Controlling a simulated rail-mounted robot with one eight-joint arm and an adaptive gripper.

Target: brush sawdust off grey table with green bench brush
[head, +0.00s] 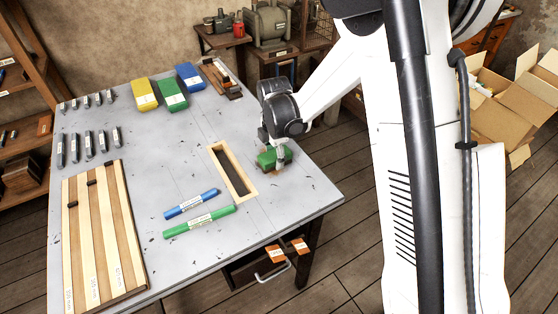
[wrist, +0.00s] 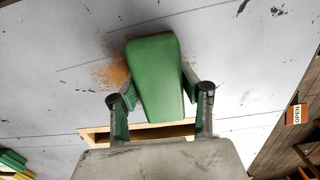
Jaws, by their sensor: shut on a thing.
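The green bench brush (head: 267,159) is in my gripper (head: 275,155) over the right part of the grey table (head: 300,205). In the wrist view the green brush (wrist: 155,75) lies between both fingers of my gripper (wrist: 160,88), which are shut on it. A tan patch of sawdust (wrist: 112,73) lies on the table just left of the brush. The brush hides its own bristles, and I cannot tell whether they touch the table. My arm and gripper hide any sawdust behind them in the head view.
A wood-framed slot (head: 242,166) is set in the table left of the brush. Blue (head: 192,204) and green (head: 199,222) bars lie in front. Yellow (head: 144,94), green (head: 172,94) and blue (head: 190,77) blocks stand at the back. A striped wooden board (head: 110,240) lies at left.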

